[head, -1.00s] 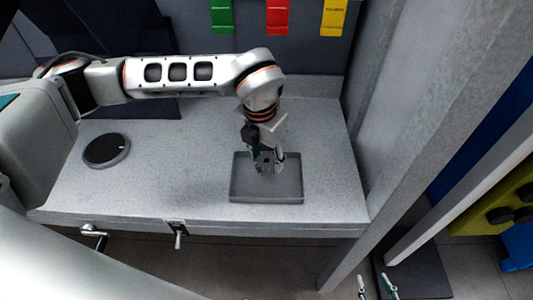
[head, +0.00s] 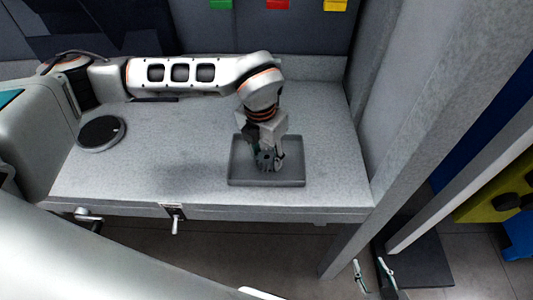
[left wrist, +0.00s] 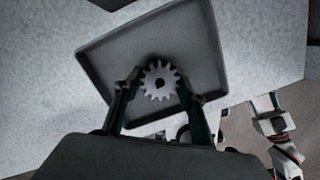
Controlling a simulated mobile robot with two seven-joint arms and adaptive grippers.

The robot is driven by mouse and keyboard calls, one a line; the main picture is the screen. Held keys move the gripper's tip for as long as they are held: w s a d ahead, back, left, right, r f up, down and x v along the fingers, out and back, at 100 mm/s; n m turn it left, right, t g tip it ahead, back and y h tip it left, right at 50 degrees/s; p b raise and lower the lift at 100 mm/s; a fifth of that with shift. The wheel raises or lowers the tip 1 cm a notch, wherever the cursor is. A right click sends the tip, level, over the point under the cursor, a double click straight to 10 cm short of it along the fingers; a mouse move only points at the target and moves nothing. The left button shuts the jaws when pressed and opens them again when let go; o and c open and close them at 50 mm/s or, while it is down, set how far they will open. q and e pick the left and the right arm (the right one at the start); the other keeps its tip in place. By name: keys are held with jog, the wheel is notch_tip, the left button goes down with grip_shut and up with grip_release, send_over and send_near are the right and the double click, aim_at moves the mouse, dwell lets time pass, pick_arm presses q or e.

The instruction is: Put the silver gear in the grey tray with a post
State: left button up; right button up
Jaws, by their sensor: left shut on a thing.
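The silver gear (left wrist: 159,81) is toothed, with a dark centre hole. In the left wrist view it sits between the fingertips of my left gripper (head: 267,161), which is shut on it. The grey tray (head: 238,181) is a shallow rectangular tray with a raised rim; it also shows in the left wrist view (left wrist: 107,66). The gear is over the inside of the tray; I cannot tell whether it touches the floor. No post shows clearly in the tray. My right gripper (head: 369,263) is at the bottom right, below the bench, its fingers apart and empty.
The tray stands on a speckled grey bench (head: 190,165). A round black disc (head: 101,133) lies at its left. A grey upright post (head: 425,130) stands right of the bench. Green, red and yellow bins (head: 277,4) hang behind. The bench between disc and tray is clear.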

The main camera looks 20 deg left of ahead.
aim_at(265, 160)
pick_arm(q)
jog(key=shift+f, duration=0.3)
jog(key=o, duration=1.7)
jog(key=shift+c, duration=0.2)
jog(key=shift+o, duration=0.8)
jog(key=shift+r, duration=0.1)
jog(key=shift+s+r+p, duration=0.15)
jog(key=shift+r+p, duration=0.35)
jog(key=shift+r, duration=0.7)
jog(key=shift+s+a+r+p, duration=0.15)
jog(key=shift+r+p, duration=0.3)
jog(key=shift+r, duration=0.65)
jog(key=shift+s+d+r+p, duration=0.15)
jog(key=shift+r+p, duration=0.3)
jog(key=shift+r, duration=0.65)
jog(key=shift+a, duration=0.1)
